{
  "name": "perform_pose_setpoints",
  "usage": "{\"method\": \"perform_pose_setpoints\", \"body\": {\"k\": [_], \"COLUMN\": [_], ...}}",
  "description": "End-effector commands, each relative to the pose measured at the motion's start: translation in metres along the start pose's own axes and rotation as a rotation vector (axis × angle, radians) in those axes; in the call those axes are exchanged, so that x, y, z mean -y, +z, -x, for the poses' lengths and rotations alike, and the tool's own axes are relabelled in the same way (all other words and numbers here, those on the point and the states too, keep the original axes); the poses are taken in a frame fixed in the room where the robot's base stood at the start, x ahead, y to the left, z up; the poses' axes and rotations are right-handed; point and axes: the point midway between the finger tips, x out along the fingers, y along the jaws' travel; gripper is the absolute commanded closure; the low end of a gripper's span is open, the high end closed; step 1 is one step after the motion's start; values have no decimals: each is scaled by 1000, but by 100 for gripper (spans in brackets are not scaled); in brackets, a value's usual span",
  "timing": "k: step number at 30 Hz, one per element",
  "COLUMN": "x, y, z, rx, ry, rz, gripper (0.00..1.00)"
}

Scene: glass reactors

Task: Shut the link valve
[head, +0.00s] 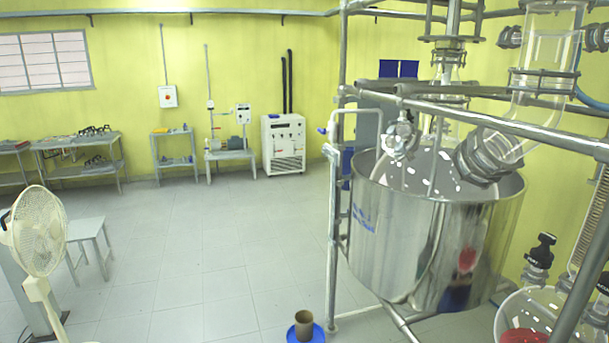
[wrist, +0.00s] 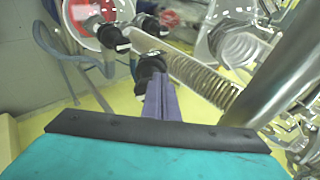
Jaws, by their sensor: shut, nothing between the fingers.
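My gripper (wrist: 158,80) shows in the wrist view as a shut pair of purple-grey fingers with nothing between them. Its tips overlap the lower part of a black valve knob (wrist: 150,65) in the picture; I cannot tell whether they touch it. Two other black knobs, one at upper left (wrist: 112,37) and one at the top (wrist: 150,24), are close by. In the head view, a black-handled valve (head: 541,250) stands above a round glass vessel (head: 510,305) at lower right. No label shows which one is the link valve. My gripper is not in the head view.
A glass coil condenser (wrist: 195,77) and a thick metal pipe (wrist: 285,65) lie close to the right of my fingers. A large steel tank (head: 400,240) stands inside a pipe frame. A white fan (head: 38,232) is at left.

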Motion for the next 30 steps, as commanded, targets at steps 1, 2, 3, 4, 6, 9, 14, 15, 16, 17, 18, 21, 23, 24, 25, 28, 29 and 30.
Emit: {"method": "perform_pose_setpoints", "body": {"k": [1,2,3,4,6,9,14,15,16,17,18,21,23,24,25,28,29,30], "x": [0,0,0,0,0,0,2,2,2,2,3,3,3,3,3,3,3,3], "y": [-2,-2,-2,-2,-1,1,5,6,6,6,7,7,7,7,7,6,6,5], "z": [0,0,0,0,0,1,2,2,2,2,2,2,2,2,2,4,5,7], "rx": [-4,-4,-5,-5,-5,-5,-3,-3,-3,-2,-2,-2,-1,-1,-1,-1,-1,-1], "ry": [0,0,0,0,0,0,0,0,0,0,0,0,0,0,0,0,0,1], "rz": [0,0,0,0,0,0,0,0,0,0,0,0,0,0,0,0,0,0], "gripper": [100,100,100,100,100,100,100,100,100,100,100,100,100,100,100,100,100,100]}}
